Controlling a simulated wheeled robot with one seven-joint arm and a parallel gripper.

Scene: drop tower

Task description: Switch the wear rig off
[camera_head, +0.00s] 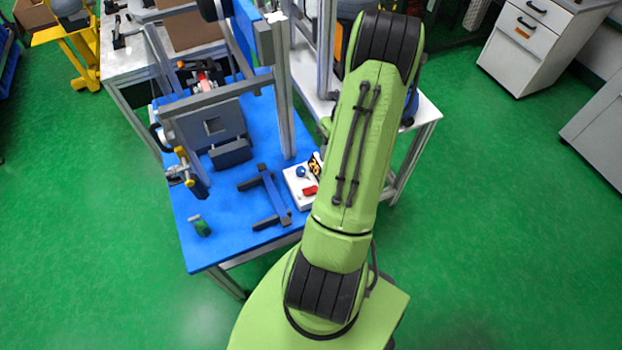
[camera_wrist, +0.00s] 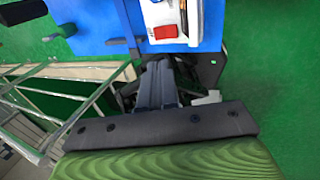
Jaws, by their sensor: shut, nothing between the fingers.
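The wear rig is a grey metal frame with a block (camera_head: 212,122) on a blue table. At its right front lies a white control box (camera_head: 290,178) with a red switch (camera_head: 309,190) and a blue knob (camera_head: 301,171). In the wrist view the red switch (camera_wrist: 165,31) and part of the white box (camera_wrist: 178,14) show at the top, beyond my fingertips. My gripper (camera_wrist: 158,66) is shut and empty, apart from the switch in the picture. My arm hides the gripper in the head view. I cannot tell the switch's position.
A dark blue bracket (camera_head: 268,197) lies just left of the box, and a small green item (camera_head: 201,227) is near the table's front left. A tall grey post (camera_head: 284,110) rises behind the box. The blue table top (camera_head: 226,237) has free room at the front.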

